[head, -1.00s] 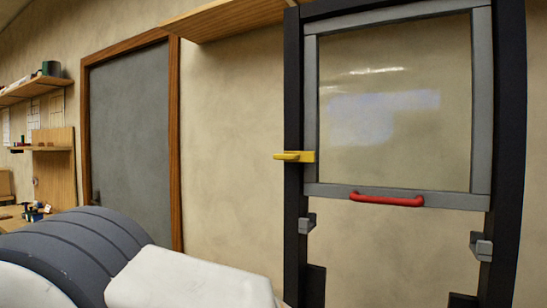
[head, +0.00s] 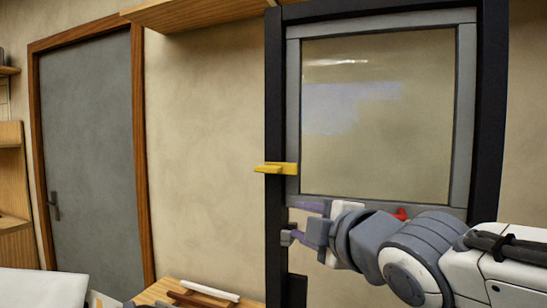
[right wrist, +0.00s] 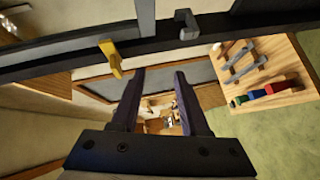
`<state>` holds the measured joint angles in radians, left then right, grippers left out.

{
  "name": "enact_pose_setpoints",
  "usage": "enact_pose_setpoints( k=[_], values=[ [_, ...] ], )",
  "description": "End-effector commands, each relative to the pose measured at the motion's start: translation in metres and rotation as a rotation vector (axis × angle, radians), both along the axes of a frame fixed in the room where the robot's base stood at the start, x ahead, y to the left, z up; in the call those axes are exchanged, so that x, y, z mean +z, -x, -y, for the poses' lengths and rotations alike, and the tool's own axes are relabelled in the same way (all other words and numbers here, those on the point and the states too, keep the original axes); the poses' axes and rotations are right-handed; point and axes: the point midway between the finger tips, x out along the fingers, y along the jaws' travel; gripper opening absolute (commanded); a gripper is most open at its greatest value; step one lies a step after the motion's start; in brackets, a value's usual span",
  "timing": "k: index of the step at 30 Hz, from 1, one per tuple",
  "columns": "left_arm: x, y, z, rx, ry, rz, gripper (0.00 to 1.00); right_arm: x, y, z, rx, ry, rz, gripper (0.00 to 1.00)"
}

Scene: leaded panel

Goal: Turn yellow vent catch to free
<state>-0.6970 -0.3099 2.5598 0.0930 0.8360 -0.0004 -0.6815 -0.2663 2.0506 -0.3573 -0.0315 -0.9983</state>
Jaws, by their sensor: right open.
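The yellow vent catch (head: 277,168) sits on the left dark post of the frame, its lever sticking out level to the left. The sash (head: 294,120), a grey-framed clear pane, is beside it. My right gripper (head: 301,222) is open and empty, just below the catch and apart from it, fingers pointing left. In the right wrist view the catch (right wrist: 112,58) shows left of the open fingers (right wrist: 159,74), not between them. The red handle (head: 401,214) on the sash's bottom rail is mostly hidden behind my right arm. My left gripper is not in view.
A grey bracket (right wrist: 187,25) is on the post near the catch. A wooden shelf (head: 190,10) runs above, left of the frame. A grey door (head: 88,150) stands at left. A low wooden table (head: 180,290) with several items is below. The wall between door and post is clear.

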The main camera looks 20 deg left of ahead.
Motion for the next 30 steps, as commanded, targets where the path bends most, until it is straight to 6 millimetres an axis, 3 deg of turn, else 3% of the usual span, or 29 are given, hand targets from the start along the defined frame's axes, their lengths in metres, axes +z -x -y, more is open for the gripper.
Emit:
enact_pose_setpoints(
  k=[1,3,6,11,21,30],
  values=[
    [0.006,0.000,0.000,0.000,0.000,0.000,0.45,0.030,-0.001,-0.005,0.031,0.011,0.102,0.45],
    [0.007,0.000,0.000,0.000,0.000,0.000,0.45,0.054,0.000,-0.010,0.059,0.029,0.206,0.45],
    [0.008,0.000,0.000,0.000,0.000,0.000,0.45,0.068,-0.001,-0.017,0.076,0.040,0.277,0.45],
    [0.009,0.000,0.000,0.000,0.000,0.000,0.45,0.069,-0.017,-0.032,0.078,0.043,0.284,0.45],
    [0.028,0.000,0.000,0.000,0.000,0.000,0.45,0.070,-0.061,-0.074,0.079,0.043,0.280,0.45],
    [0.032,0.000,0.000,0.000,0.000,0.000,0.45,0.069,-0.074,-0.086,0.078,0.041,0.282,0.45]
  ],
)
